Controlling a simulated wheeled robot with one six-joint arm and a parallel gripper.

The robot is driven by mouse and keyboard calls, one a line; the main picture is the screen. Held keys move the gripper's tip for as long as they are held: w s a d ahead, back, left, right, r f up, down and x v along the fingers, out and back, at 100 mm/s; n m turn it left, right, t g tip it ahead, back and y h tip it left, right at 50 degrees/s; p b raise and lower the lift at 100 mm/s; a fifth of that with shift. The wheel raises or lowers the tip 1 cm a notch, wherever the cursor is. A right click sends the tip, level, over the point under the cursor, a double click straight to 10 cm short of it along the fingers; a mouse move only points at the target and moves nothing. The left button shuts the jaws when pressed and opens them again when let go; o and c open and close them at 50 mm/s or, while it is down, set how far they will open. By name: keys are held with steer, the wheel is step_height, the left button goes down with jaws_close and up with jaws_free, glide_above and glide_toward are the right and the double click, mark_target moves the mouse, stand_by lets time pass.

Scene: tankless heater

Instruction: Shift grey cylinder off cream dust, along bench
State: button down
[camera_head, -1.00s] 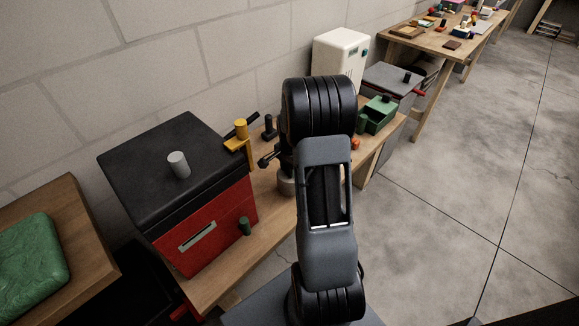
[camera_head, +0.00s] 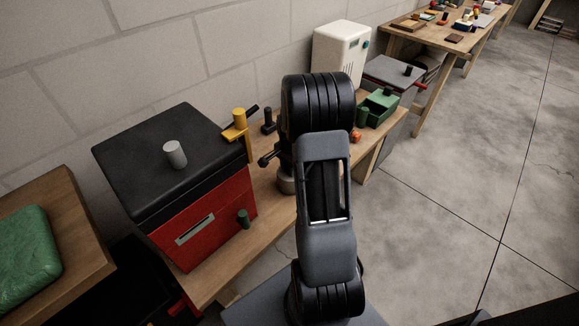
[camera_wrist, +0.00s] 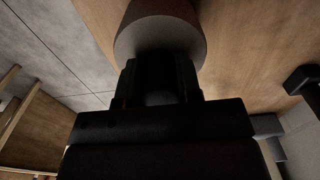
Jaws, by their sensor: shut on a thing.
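In the wrist view a grey cylinder (camera_wrist: 160,30) stands at the top centre, between the dark fingers of my gripper (camera_wrist: 160,78), which is shut on it. Wooden bench surface shows around it. In the head view my arm covers the gripper; a short grey round piece (camera_head: 286,184) shows low at the arm's left side over the bench (camera_head: 266,205), and seems to be the same cylinder. Whether it touches the bench is unclear. Another pale grey cylinder (camera_head: 175,155) stands on the black lid of a red box. I cannot make out any cream dust.
The red box (camera_head: 205,235) stands at the bench's left, with a small dark green cylinder (camera_head: 243,219) before it. A yellow piece (camera_head: 238,122) and a black upright (camera_head: 268,122) stand behind. A white heater unit (camera_head: 340,52) and a green open bin (camera_head: 378,108) lie farther right.

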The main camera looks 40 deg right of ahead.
steer(key=shift+f+b, duration=0.3)
steer(key=shift+f, duration=0.1)
steer(key=c, duration=0.7)
jaws_free()
step_height(320, 180, up, 14)
steer(key=shift+f+p, duration=0.1)
steer(key=shift+p, duration=0.85)
